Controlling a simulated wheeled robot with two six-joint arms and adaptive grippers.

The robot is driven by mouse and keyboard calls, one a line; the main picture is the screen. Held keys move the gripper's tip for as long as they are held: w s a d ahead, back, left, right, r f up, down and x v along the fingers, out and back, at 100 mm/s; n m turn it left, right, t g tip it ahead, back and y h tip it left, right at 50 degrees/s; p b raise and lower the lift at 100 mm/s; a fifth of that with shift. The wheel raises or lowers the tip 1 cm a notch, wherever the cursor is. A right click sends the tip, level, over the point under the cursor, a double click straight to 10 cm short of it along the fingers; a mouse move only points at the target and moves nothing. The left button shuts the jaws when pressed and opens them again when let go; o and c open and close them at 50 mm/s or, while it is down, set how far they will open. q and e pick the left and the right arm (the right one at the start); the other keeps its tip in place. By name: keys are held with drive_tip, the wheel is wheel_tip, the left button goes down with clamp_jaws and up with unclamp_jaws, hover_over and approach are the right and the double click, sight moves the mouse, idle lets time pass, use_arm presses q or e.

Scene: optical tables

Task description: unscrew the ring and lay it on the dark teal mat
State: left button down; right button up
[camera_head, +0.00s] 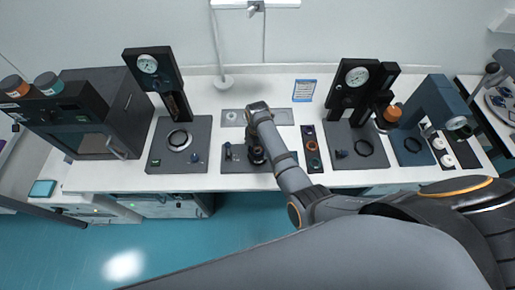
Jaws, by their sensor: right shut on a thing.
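My right gripper (257,156) points down over a dark base plate (233,183) at the middle of the white table. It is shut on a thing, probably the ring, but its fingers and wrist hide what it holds. I cannot tell whether the ring is still on its thread. A small dark fitting (228,151) stands on the plate just left of the gripper. A small teal square (42,188) at the table's front left corner looks like the mat, and it seems bare. My left gripper is not in view.
A dark oven-like box (100,115) stands behind the teal square. Gauge stands (148,64) (357,77) rise left and right of the gripper. A narrow black strip with coloured rings (312,148) lies close right. The white front edge is mostly clear.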

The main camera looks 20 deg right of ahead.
drive_tip(key=n, duration=0.6)
drive_tip(key=shift+s, duration=0.1)
drive_tip(key=o, duration=1.4)
drive_tip(key=shift+c, duration=0.2)
drive_tip(key=shift+c, duration=0.8)
